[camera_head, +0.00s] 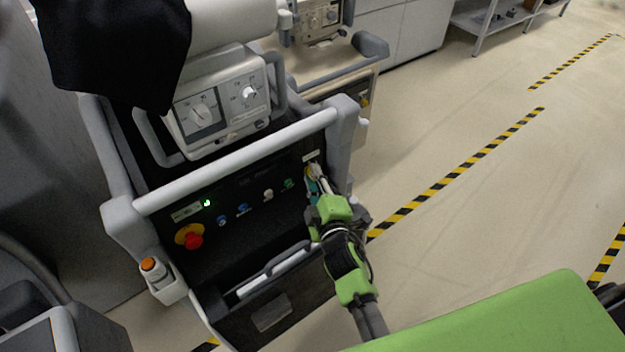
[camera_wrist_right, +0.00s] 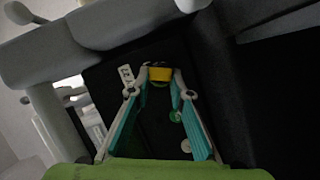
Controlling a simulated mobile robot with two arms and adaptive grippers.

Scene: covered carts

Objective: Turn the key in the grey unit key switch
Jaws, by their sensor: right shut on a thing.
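The grey unit (camera_head: 240,170) stands at the left, with a dark control panel under its pale handle bar. The key switch (camera_head: 308,172) is at the panel's right end, below a small white label; its yellow part shows. My right gripper (camera_head: 312,178) reaches up to it from below. In the right wrist view the fingertips (camera_wrist_right: 160,76) are closed around the yellow part (camera_wrist_right: 160,73) at the panel. The key's turn angle cannot be made out, as the fingers cover much of it. My left gripper is not in view.
The panel also carries a red stop button (camera_head: 193,241) on a yellow base, a green light (camera_head: 207,203) and several small knobs. A pale drawer handle (camera_head: 272,271) is below. An orange-topped holder (camera_head: 150,265) is at the left corner. Open floor lies to the right.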

